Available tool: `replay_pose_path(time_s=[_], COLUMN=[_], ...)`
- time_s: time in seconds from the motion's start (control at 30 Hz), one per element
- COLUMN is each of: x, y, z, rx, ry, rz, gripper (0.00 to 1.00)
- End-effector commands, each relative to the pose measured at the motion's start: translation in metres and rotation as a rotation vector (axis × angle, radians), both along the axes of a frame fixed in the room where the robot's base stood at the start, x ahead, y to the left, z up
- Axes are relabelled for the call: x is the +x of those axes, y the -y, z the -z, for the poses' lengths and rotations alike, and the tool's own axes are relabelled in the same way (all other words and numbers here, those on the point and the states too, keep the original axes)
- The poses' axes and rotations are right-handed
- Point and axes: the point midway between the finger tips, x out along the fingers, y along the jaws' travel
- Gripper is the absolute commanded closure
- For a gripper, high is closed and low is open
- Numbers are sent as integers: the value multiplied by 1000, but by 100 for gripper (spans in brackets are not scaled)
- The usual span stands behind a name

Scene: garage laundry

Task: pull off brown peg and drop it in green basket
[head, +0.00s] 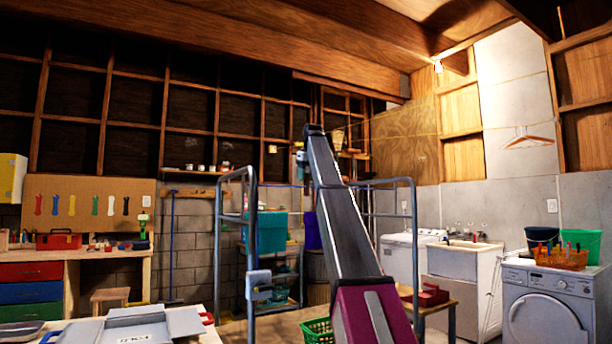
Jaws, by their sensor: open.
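A green basket (318,331) shows at the bottom middle, low beside a brown wooden surface. Its right side is hidden behind my arm and its lower part is cut off by the picture edge. I cannot make out a brown peg anywhere; it may be too small or hidden behind my arm. My arm rises from the bottom middle and covers the centre of the view. My gripper cannot be made out; the arm hides what lies behind its upper end.
Blue-grey tube frames (250,215) stand left and right of my arm. A white table with a grey case (135,327) is at bottom left. A sink (465,250) and a washer (548,305) with an orange basket (562,258) on top stand at right. A teal bin (270,232) stands behind.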

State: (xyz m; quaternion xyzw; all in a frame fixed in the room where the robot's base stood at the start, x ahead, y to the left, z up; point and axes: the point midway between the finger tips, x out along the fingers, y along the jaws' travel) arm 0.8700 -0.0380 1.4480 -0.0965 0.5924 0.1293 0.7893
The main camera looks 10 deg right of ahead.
Motion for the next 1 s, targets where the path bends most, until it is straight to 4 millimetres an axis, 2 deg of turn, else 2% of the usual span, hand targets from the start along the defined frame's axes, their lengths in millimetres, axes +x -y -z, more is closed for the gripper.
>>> replay_pose_path(time_s=[0.07, 0.17, 0.2, 0.53, 1.0], x=[0, 0, 0, 0, 1], y=[0, 0, 0, 0, 0], z=[0, 0, 0, -3, -24], rx=[0, 0, 0, 0, 0], ry=[0, 0, 0, 0, 0], rz=[0, 0, 0, 0, 0], gripper=[57, 87, 100, 100, 100])
